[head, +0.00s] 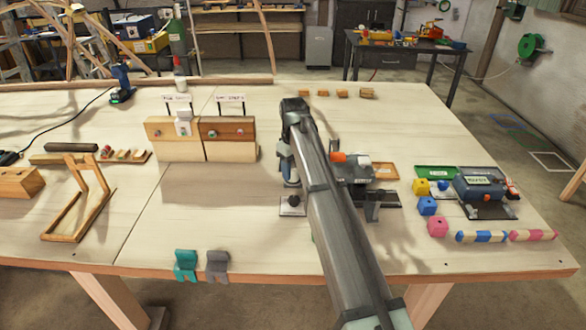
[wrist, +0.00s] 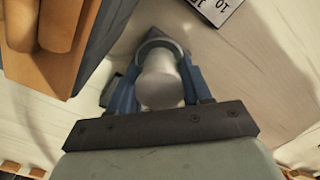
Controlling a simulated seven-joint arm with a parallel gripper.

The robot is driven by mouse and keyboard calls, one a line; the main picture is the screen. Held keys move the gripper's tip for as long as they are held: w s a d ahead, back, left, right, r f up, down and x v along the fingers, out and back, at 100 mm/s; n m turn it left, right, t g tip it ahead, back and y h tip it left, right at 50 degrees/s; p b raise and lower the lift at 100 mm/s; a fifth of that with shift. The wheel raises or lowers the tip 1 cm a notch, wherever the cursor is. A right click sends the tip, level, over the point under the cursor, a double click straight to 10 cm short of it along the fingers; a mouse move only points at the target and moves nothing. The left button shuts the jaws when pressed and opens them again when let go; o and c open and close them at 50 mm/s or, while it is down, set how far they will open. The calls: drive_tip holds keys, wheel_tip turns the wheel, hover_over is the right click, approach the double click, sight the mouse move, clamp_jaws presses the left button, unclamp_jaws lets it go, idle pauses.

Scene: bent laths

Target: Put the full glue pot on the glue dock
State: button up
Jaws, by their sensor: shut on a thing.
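A pale grey, round-topped pot (wrist: 161,84) sits between the blue fingers of my gripper (wrist: 157,70) in the wrist view. My gripper is shut on it. I cannot read how full the pot is. In the head view my gripper (head: 290,172) hangs at mid-table behind my arm, which hides much of it. Just below it is a small grey plate with a dark spot (head: 292,207). I cannot tell whether that plate is the glue dock, or whether the pot touches it. A white object (head: 183,123) stands at the left wooden block.
Two wooden blocks (head: 228,137) with signs stand left of my gripper. A grey and orange tool (head: 352,168) is close on its right. A dark blue machine (head: 480,186) and coloured cubes (head: 427,205) lie further right.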

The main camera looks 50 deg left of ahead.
sight(293, 164)
drive_tip(key=shift+f, duration=0.1)
drive_tip(key=o, duration=1.1)
drive_tip(key=shift+c, duration=0.2)
wheel_tip(293, 164, up, 12)
